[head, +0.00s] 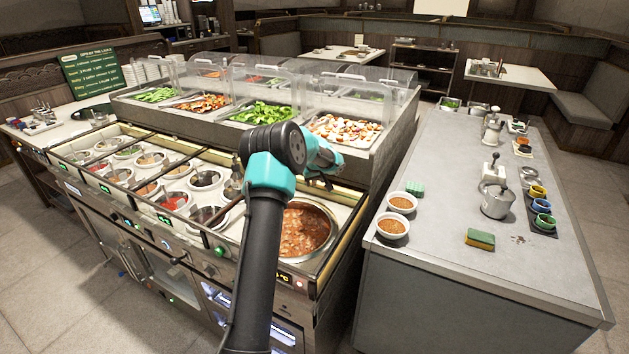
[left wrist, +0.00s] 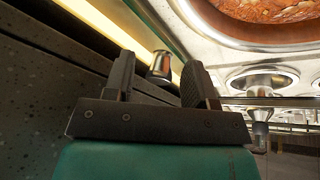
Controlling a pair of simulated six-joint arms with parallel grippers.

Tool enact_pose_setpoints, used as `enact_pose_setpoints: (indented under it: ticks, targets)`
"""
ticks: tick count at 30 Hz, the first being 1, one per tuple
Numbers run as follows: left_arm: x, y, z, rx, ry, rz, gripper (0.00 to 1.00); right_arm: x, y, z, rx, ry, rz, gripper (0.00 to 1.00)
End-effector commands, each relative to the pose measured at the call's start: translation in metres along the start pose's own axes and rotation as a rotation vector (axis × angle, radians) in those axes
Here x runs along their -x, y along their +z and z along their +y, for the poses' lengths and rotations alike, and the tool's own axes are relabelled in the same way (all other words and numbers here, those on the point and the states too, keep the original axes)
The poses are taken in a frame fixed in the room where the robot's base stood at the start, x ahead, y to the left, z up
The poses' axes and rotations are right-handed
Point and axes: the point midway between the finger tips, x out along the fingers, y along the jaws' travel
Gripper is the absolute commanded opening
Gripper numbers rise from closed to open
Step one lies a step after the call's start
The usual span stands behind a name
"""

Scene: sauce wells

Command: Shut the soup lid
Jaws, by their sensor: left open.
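The soup well (head: 302,232) stands open at the near right end of the counter, with chunky reddish-brown soup showing. Its soup and metal rim (left wrist: 200,22) also show at the top right of the left wrist view. My left gripper (head: 328,178) is beyond the well in the head view, and my arm covers the well's left part. In the left wrist view my left gripper (left wrist: 158,62) is open. A small shiny metal knob (left wrist: 160,68) appears between its fingers; I cannot tell whether they touch it. I cannot make out the lid clearly. My right gripper is not in view.
Several sauce wells (head: 205,179) lie left of my arm. A salad bar (head: 190,118) with clear guards rises behind. An aisle separates the counters.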

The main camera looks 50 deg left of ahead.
Motion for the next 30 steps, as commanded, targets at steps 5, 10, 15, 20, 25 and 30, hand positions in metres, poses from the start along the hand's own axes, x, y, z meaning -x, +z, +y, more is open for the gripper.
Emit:
enact_pose_setpoints:
  ticks: [5, 10, 15, 20, 25, 30]
  targets:
    - [0.0, 0.0001, 0.0001, 0.0, 0.0, 0.0, 0.51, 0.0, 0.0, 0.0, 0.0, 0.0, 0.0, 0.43]
    - [0.0002, 0.0002, 0.0001, 0.0, 0.0, 0.0, 0.35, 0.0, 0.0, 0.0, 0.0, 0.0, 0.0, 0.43]
    - [0.0002, 0.0003, 0.0002, 0.0, 0.0, 0.0, 0.19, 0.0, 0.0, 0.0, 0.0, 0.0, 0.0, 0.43]
    - [0.0002, 0.0003, 0.0002, 0.0, 0.0, 0.0, 0.03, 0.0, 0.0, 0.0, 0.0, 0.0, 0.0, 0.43]
    - [0.0002, 0.0003, 0.0001, 0.0, 0.0, 0.0, 0.0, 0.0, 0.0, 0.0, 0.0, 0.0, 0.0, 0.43]
    - [0.0006, 0.0013, 0.0012, -0.002, 0.001, -0.001, 0.0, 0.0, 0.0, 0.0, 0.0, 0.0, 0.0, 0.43]
